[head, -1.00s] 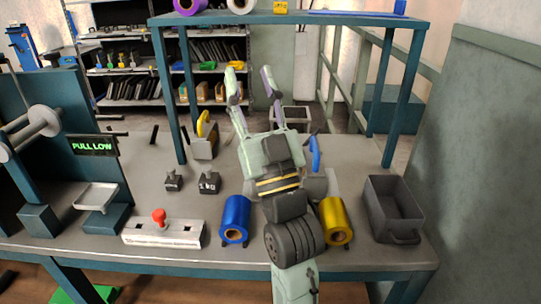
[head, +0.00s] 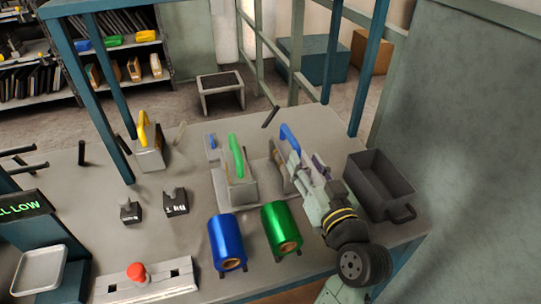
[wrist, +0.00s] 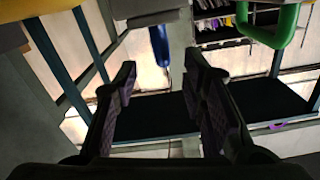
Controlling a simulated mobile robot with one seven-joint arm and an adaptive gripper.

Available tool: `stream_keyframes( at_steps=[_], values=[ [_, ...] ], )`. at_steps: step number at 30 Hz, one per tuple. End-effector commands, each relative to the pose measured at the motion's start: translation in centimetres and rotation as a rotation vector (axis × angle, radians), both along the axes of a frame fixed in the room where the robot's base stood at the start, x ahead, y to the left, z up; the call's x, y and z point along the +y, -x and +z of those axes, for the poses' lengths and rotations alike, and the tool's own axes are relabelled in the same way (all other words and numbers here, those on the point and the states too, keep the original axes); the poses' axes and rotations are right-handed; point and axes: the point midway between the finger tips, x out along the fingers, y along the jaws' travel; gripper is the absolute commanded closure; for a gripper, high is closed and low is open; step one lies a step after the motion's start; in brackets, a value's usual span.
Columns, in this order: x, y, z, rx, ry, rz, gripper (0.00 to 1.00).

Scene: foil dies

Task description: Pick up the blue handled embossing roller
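The blue-handled embossing roller (head: 290,138) stands on the table, its blue handle up and its grey body partly hidden by my arm. In the wrist view, which looks upside down, a blue upright bar that appears to be its handle (wrist: 160,46) hangs from a grey body, lined up between my fingers. My gripper (head: 308,163) is open and empty, close to the handle on its right in the head view. In the wrist view the fingers (wrist: 163,80) stand apart with nothing between them. I cannot tell how far the handle is from the fingertips.
A green-handled tool (head: 237,157) stands left of the roller; a yellow-handled one (head: 146,130) is farther left. Blue (head: 226,238) and green (head: 281,222) foil rolls sit in front. A dark bin (head: 365,185) is close on the right. Table posts (head: 372,70) rise behind.

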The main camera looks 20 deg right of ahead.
Motion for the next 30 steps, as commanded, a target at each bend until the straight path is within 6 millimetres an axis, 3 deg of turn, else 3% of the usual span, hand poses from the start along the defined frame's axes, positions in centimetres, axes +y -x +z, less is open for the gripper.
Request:
stream_keyframes(
  at_steps=[6,14,21,30],
  values=[
    [0.3,-3.6,0.3,-0.002,-0.001,0.006,0.62],
    [0.5,-5.8,0.4,-0.001,0.0,0.004,0.62],
    [0.8,-9.3,0.6,-0.003,0.0,0.003,0.62],
    [0.8,-10.1,0.4,-0.003,0.001,0.003,0.62]
  ],
)
